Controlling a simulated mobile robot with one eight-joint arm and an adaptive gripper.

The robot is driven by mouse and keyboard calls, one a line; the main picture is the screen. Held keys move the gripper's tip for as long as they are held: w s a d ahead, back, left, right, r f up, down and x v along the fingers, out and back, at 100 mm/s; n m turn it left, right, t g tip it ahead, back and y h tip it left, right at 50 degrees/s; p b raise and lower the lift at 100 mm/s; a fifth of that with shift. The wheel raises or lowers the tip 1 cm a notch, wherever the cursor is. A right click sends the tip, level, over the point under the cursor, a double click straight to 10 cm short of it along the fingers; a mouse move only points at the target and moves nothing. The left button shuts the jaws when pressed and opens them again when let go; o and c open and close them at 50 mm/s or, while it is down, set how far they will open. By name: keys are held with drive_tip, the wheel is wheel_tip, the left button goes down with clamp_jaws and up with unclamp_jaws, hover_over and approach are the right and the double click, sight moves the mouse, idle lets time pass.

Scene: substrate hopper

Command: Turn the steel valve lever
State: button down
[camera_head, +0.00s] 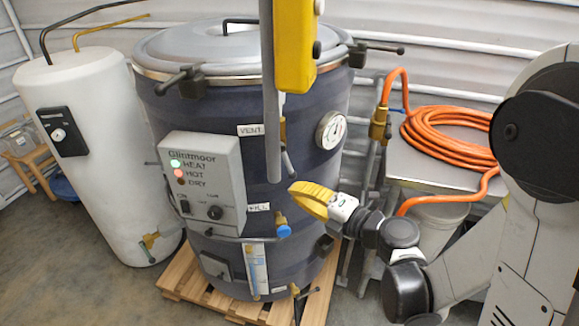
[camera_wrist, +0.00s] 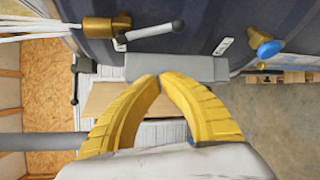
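The steel valve lever (camera_head: 288,165) hangs below a brass valve body beside the VENT label on the dark blue vessel (camera_head: 250,110). A grey vertical pole partly hides that valve. In the wrist view the lever (camera_wrist: 152,33) is a grey bar with a dark tip, reaching right from the brass body (camera_wrist: 100,29). My gripper (camera_head: 295,190) is below and slightly right of the lever in the head view, apart from it. The lever is above the fingertips there.
A grey control box (camera_head: 205,170) juts from the vessel at left. A blue-handled valve (camera_head: 283,228) sits below my gripper. A pressure gauge (camera_head: 330,130) and an orange hose (camera_head: 440,130) are at right. A yellow box (camera_head: 295,45) hangs in front of the vessel.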

sight(288, 163)
drive_tip(key=f+x, duration=0.1)
drive_tip(key=x, duration=0.9)
drive_tip(key=d, duration=0.1)
drive_tip(key=w+d+r+b, duration=0.1)
drive_tip(key=d, duration=0.1)
drive_tip(key=shift+w+d+r, duration=0.2)
drive_tip(key=shift+r, duration=0.2)
drive_tip(key=shift+d, duration=0.1)
drive_tip(key=shift+d+n, duration=0.1)
drive_tip(key=shift+n, duration=0.2)
